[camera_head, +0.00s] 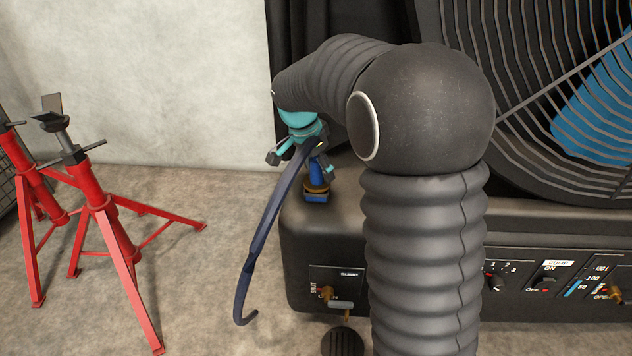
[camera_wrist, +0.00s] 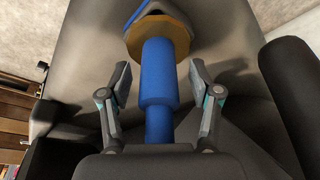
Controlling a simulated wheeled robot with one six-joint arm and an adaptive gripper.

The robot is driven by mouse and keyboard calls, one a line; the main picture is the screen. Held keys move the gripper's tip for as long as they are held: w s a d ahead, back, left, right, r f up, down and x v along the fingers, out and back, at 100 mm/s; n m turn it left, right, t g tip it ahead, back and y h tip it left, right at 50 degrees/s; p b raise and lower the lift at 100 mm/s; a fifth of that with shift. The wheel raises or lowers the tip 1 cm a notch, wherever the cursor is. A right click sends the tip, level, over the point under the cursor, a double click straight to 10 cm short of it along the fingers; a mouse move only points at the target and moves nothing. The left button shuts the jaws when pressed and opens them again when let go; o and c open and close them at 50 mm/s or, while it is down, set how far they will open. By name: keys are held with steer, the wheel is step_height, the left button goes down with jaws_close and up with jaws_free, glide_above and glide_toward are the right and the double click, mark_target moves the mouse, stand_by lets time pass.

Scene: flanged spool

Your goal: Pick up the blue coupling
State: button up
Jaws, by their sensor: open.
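The blue coupling (camera_wrist: 158,72) shows large in the wrist view, a stepped blue cylinder with a tan-orange flange (camera_wrist: 160,36) toward its far end. In the head view the coupling (camera_head: 316,172) stands upright at the left end of the dark machine's top, on a brass-coloured ring and a blue base. My gripper (camera_wrist: 158,82) is open, with one finger on each side of the coupling's blue body and a visible gap on both sides. In the head view my gripper (camera_head: 298,157) is at the coupling's upper part, partly hidden by my arm.
The dark machine (camera_head: 312,236) has a front panel with knobs and a brass valve (camera_head: 340,304). A large fan grille (camera_head: 545,120) stands behind it. A dark blue curved strap or hose (camera_head: 262,235) hangs near my gripper. Red stands (camera_head: 105,215) are on the floor at left.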

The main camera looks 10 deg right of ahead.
steer(key=shift+d+f, duration=0.1)
steer(key=shift+f, duration=0.3)
steer(key=c, duration=1.2)
steer(key=shift+r, duration=0.1)
